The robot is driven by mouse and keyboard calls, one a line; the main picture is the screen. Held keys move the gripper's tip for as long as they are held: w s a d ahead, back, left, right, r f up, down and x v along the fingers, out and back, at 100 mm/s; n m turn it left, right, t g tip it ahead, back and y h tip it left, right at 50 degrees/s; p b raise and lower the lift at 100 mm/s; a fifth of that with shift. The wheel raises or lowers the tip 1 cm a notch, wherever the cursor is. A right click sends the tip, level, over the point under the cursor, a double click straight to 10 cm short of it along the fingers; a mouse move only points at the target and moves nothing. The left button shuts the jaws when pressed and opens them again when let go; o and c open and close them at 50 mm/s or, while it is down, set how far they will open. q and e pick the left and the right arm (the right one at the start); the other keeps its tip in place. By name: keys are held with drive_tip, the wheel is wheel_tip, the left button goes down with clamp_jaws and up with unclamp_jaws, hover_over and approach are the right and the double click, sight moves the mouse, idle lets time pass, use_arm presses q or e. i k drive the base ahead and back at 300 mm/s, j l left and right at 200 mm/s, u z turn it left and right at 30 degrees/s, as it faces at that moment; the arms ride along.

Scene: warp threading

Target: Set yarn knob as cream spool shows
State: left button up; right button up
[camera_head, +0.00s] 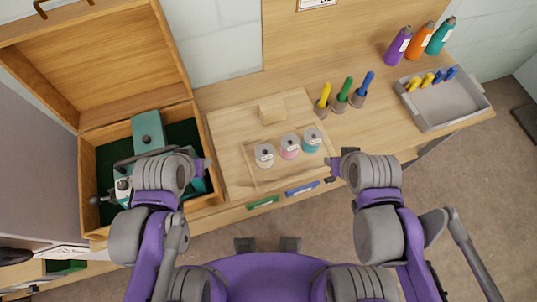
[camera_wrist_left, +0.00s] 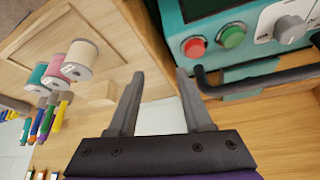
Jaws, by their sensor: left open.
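A cream spool (camera_head: 264,155) stands on a wooden board, leftmost beside a pink spool (camera_head: 290,147) and a teal spool (camera_head: 312,140). The cream spool also shows in the left wrist view (camera_wrist_left: 83,58). A teal machine (camera_head: 147,127) sits in an open wooden box. In the left wrist view, a grey knob (camera_wrist_left: 289,29) is on its pale dial panel, right of a red and a green button. My left gripper (camera_wrist_left: 160,74) is open and empty, left of the buttons and apart from the knob. My right gripper (camera_head: 334,168) is right of the board; its jaw opening is unclear.
The wooden box (camera_head: 213,160) has its lid open. A dark handle bar (camera_wrist_left: 255,78) crosses in front of the machine. Yellow, green and blue tools (camera_head: 342,97) stand behind the spools. A grey tray (camera_head: 455,112) and several bottles (camera_head: 420,42) are at the right.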

sight(123, 186)
drive_tip(key=j+u, duration=0.1)
drive_tip(key=u, duration=0.85)
drive_tip(key=k+j, duration=0.05)
